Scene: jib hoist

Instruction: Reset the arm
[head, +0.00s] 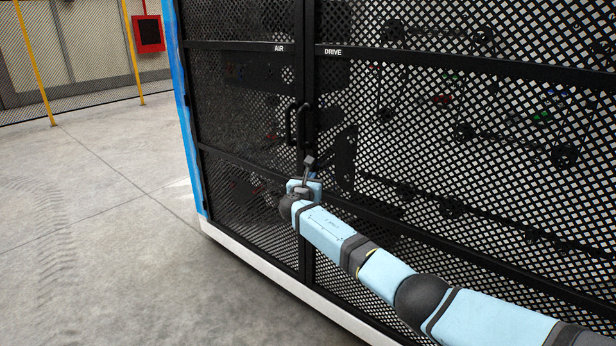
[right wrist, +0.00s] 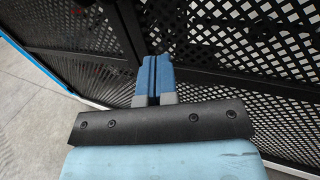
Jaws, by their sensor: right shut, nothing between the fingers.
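My right arm reaches in from the lower right of the head view. Its gripper (head: 309,162) is in front of the mesh cabinet doors, just below the black door handles (head: 297,124). In the right wrist view the two blue fingers of this gripper (right wrist: 154,68) lie side by side, shut with nothing between them. They point toward the black mesh and the dark door frame; I cannot tell whether they touch it. My left gripper is in neither view.
A blue post (head: 184,110) edges the cabinet at left. Open concrete floor (head: 100,220) lies to the left. Yellow posts (head: 132,50) and a red box (head: 148,33) stand farther back.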

